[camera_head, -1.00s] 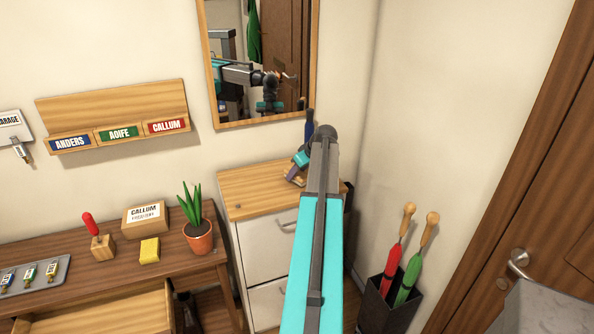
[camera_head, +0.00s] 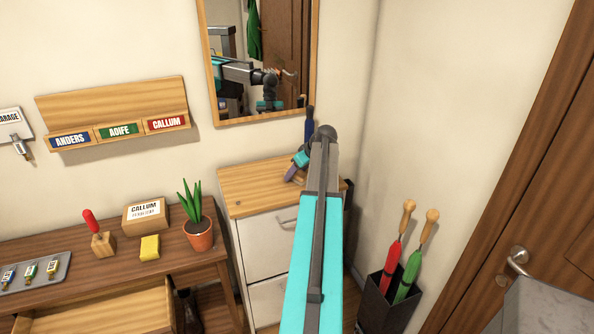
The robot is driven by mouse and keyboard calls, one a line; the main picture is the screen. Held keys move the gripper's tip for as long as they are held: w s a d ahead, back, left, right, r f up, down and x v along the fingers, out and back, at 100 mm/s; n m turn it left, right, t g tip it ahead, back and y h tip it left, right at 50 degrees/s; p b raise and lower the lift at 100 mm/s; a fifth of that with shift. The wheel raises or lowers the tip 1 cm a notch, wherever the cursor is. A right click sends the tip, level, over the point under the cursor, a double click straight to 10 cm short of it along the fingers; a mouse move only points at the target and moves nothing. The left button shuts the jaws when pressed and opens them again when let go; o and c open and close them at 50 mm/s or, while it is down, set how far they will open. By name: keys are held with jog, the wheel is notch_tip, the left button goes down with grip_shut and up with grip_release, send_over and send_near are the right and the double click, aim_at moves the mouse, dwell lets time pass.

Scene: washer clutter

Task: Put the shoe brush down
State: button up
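My arm reaches away over the white cabinet (camera_head: 262,188) with the wooden top in the corner. My gripper (camera_head: 298,165) is at its far end, low over the back right of that top, and mostly hidden behind my arm. A small brown and purplish piece (camera_head: 292,175) shows at the gripper's lower left side, at or just above the wood. It may be the shoe brush, but it is too small and covered to be sure. Whether the fingers are open or shut on it does not show.
A mirror (camera_head: 240,60) hangs above. An umbrella stand (camera_head: 385,300) stands right.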

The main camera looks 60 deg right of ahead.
jog(key=shift+r, duration=0.1)
jog(key=shift+r, duration=0.15)
jog(key=b+v, duration=0.3)
jog(key=v, duration=0.9)
dwell(1.0)
